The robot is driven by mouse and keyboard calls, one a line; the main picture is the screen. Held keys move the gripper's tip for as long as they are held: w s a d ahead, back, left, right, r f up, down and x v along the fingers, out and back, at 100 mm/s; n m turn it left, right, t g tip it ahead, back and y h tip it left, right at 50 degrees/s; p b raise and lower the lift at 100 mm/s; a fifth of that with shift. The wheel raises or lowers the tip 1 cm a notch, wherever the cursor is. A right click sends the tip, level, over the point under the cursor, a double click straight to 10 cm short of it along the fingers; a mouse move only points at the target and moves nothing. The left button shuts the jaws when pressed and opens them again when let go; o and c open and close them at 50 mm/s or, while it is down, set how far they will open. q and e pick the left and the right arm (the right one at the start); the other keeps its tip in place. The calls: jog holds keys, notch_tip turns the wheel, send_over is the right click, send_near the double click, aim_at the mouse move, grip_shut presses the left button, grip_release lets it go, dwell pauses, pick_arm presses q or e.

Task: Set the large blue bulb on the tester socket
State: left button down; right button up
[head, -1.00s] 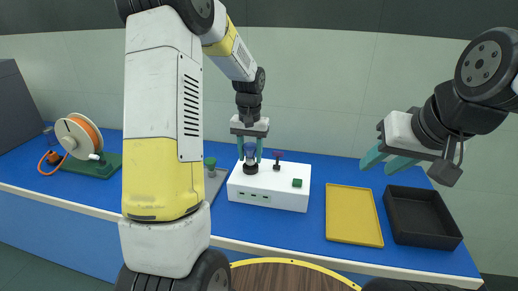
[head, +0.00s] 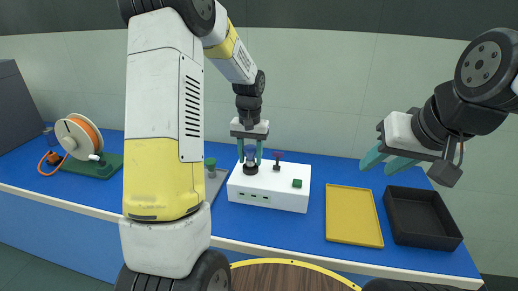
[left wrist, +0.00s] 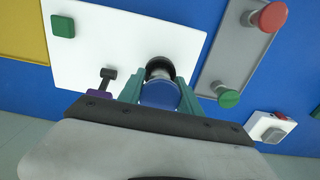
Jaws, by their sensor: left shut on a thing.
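The large blue bulb (left wrist: 160,96) is between the teal fingers of my left gripper (left wrist: 158,92), which is shut on it. In the head view my left gripper (head: 249,157) points down over the white tester box (head: 290,197). The bulb (head: 250,152) is upright, right at the black tester socket (head: 251,170). In the left wrist view the socket (left wrist: 160,66) shows as a dark ring at the bulb's lower end. I cannot tell whether the bulb is fully seated.
A grey rack (left wrist: 238,55) holds red and green pieces. A yellow tray (head: 352,216) and black bin (head: 424,219) lie right; a cable reel (head: 80,136) stands left.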

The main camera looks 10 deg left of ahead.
aim_at(250, 147)
pick_arm(q)
jog(key=shift+f, duration=0.5)
jog(key=shift+r, duration=0.4)
jog(key=shift+r, duration=0.45)
jog(key=shift+f, duration=0.8)
dwell(0.6)
jog(key=c, duration=1.1)
grip_release()
jog(key=shift+r, duration=5.5)
